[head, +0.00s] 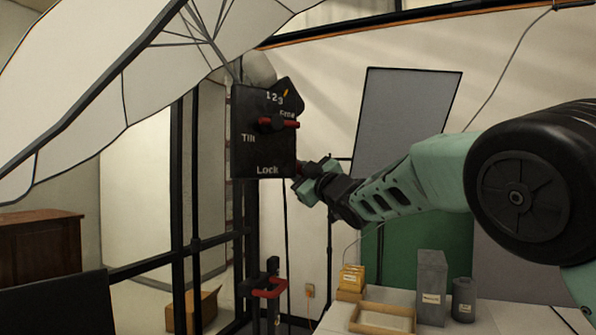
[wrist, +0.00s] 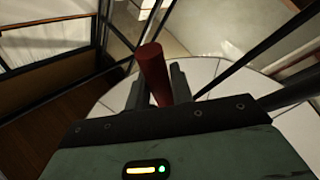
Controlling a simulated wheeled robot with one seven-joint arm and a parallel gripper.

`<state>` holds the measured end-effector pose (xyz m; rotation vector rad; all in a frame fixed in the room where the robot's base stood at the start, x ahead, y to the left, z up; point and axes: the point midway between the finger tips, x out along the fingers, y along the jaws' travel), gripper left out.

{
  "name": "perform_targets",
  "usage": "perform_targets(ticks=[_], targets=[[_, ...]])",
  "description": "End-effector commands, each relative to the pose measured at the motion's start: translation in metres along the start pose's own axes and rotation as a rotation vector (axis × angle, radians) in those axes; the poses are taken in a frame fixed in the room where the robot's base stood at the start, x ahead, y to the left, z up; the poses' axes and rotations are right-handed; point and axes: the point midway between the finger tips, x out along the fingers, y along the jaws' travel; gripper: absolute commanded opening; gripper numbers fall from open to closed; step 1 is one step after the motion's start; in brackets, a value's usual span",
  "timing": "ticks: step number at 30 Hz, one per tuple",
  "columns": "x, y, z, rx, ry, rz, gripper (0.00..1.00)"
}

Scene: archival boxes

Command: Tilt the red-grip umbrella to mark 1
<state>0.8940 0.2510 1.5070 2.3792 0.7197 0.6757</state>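A white umbrella (head: 110,80) with dark ribs fills the upper left of the head view. At its shaft is a black tilt box (head: 250,150) marked 1 2 3, Free, Tilt and Lock. A red lever (head: 278,124) lies across its face beside Free. A small orange pointer (head: 286,93) is near the 3. My gripper (head: 304,176) is at the box's lower right edge. In the wrist view a red grip (wrist: 155,72) stands between the two dark fingers, which appear to close against its sides. The grip's far end is hidden in the head view.
A second red-handled clamp (head: 269,288) is on a stand below. A table at lower right holds a grey box (head: 431,285), a dark canister (head: 463,300), a wooden tray (head: 383,330) and yellow boxes (head: 351,278). A grey panel (head: 407,120) stands behind my arm.

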Motion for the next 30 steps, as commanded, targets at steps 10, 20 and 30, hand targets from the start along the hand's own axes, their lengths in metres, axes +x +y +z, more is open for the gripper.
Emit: perform_targets(ticks=[10, 20, 30], targets=[[0.000, 0.003, -0.001, -0.015, 0.003, -0.003, 0.00], [0.007, 0.028, -0.007, -0.175, 0.036, -0.038, 0.00], [0.017, 0.058, -0.023, -0.392, 0.080, -0.089, 0.00]])
